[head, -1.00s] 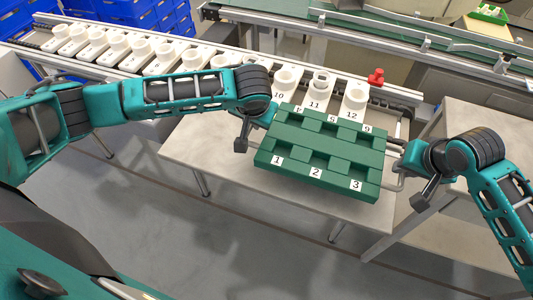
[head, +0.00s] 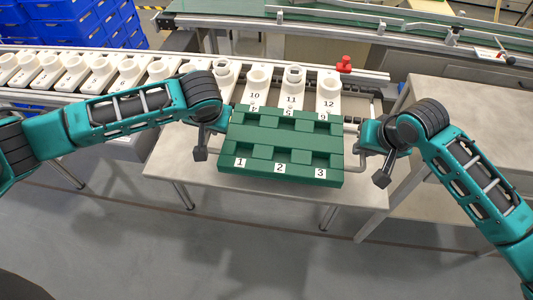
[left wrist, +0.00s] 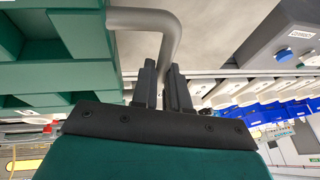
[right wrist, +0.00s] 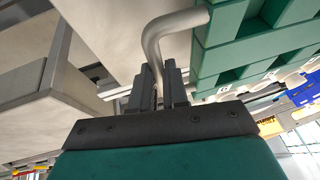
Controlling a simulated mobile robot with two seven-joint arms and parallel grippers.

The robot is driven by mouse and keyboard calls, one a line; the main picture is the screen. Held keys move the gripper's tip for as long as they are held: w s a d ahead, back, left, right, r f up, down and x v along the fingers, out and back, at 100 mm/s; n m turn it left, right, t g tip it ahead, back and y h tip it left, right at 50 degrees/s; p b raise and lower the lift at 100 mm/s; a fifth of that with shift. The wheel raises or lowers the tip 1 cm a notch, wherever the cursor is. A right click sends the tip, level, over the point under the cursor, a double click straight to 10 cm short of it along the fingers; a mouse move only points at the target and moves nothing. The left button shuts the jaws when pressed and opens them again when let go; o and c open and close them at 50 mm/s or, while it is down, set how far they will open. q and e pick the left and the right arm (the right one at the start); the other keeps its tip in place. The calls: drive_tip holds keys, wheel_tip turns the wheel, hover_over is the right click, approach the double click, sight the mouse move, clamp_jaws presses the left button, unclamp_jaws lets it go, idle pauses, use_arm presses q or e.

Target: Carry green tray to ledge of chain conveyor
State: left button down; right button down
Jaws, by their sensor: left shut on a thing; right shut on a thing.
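The green tray (head: 281,147) has several square pockets and labels 1, 2, 3 on its near edge. Its pockets look empty. It is held roughly level in front of the chain conveyor (head: 170,72). My left gripper (head: 222,128) is at the tray's left end, and in the left wrist view its jaws (left wrist: 163,85) are shut on a grey bent handle (left wrist: 170,35). My right gripper (head: 362,140) is at the right end, and in the right wrist view its jaws (right wrist: 160,85) are shut on the other handle (right wrist: 165,30).
White numbered holders (head: 293,88) stand in a row on the conveyor just behind the tray. A red piece (head: 344,64) sits at the conveyor's right end. A pale table (head: 180,160) lies beneath the tray. Another table (head: 450,130) stands right, and blue crates (head: 80,25) are stacked back left.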

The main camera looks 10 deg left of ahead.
use_arm(q)
drive_tip(key=shift+f, duration=0.15)
use_arm(e)
drive_tip(key=shift+f, duration=0.15)
